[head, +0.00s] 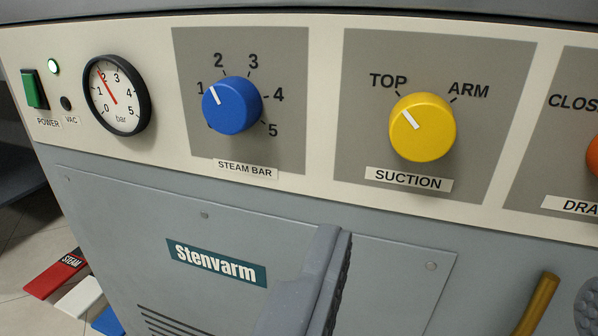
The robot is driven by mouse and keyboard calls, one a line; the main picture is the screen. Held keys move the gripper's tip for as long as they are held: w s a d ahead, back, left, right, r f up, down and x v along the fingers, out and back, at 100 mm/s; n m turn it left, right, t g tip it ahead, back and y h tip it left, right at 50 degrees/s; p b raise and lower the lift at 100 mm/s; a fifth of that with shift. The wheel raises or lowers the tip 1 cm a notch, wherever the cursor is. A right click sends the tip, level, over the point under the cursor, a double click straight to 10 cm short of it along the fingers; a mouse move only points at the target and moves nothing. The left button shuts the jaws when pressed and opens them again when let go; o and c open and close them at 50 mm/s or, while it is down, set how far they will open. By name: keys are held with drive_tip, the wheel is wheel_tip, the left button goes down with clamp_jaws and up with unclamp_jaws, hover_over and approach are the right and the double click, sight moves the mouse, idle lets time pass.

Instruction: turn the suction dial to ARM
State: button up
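The yellow suction dial (424,136) sits on a grey square of the control panel, above the SUCTION label (408,180). Its white pointer line points up and left, at the TOP mark. The ARM mark (468,90) is to the dial's upper right. My gripper (462,262) shows at the bottom: one grey finger left of centre, and part of a textured grey pad at the right edge. The fingers are wide apart, below the dial and not touching it. Most of the right finger is out of frame.
Left of the dial are the blue steam dial (232,105), a pressure gauge (117,95) and a green power switch (34,89). An orange knob (593,154) is cut off at the right edge. A brass-coloured rod (535,305) shows at lower right. Colored pads lie on the floor.

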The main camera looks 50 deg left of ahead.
sight(426, 135)
drive_tip(key=b+x, duration=0.3)
drive_tip(key=x, duration=1)
drive_tip(key=shift+w+a, duration=0.15)
drive_tip(key=shift+a, duration=0.2)
drive_tip(key=c, duration=1)
drive_tip(key=shift+o, duration=0.2)
drive_tip(key=shift+d, duration=0.15)
